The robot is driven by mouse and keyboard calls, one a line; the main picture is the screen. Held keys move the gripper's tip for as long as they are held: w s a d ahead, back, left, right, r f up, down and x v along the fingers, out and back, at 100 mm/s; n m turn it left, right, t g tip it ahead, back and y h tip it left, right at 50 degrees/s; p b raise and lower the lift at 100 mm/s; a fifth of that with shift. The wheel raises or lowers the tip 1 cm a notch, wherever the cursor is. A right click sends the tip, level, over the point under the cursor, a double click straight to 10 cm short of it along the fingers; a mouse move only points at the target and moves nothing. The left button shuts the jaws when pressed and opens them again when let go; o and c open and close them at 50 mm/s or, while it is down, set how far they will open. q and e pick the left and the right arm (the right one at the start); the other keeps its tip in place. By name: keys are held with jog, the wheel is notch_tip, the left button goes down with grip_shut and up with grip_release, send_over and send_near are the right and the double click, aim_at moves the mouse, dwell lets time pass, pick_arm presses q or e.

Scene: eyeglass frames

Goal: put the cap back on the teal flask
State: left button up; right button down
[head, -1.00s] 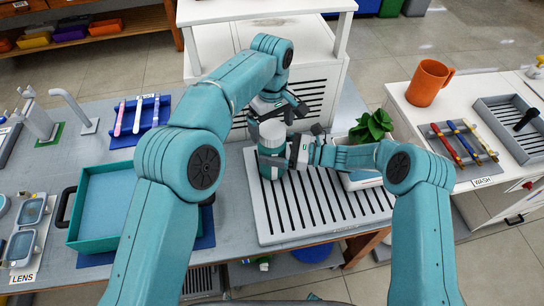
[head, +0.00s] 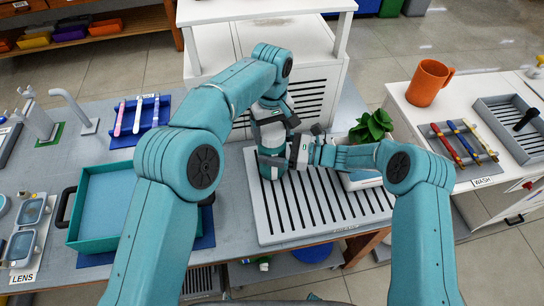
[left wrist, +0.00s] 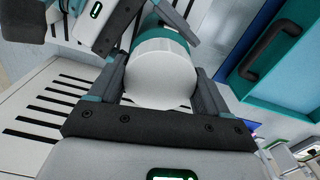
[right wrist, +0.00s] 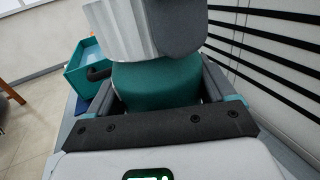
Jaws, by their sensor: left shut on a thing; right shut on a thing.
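The teal flask (head: 268,173) stands upright on the slatted light-grey mat (head: 330,226). The white ribbed cap (head: 272,134) is at its top; it also shows in the left wrist view (left wrist: 160,75) and the right wrist view (right wrist: 122,28). I cannot tell whether it is seated fully. My left gripper (head: 272,138) comes from above and is shut on the cap, with a finger on each side. My right gripper (head: 275,161) comes from the right and is shut on the flask's body, which fills its jaws in the right wrist view (right wrist: 155,85).
A teal tray (head: 78,242) with dark handles lies on the left. A green plant (head: 371,126) stands close behind my right forearm. A white vented cabinet (head: 312,75) is behind the flask. An orange mug (head: 428,83) stands on the right counter. The mat's front right is clear.

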pick_arm(q)
jog(key=m, duration=0.8)
jog(key=shift+a, duration=0.1)
jog(key=m, duration=0.4)
jog(key=shift+m, duration=0.4)
jog(key=m, duration=0.3)
jog(key=o, duration=1.1)
jog(key=shift+w+r, duration=0.1)
jog(key=shift+r, duration=3.6)
pick_arm(e)
grip_release()
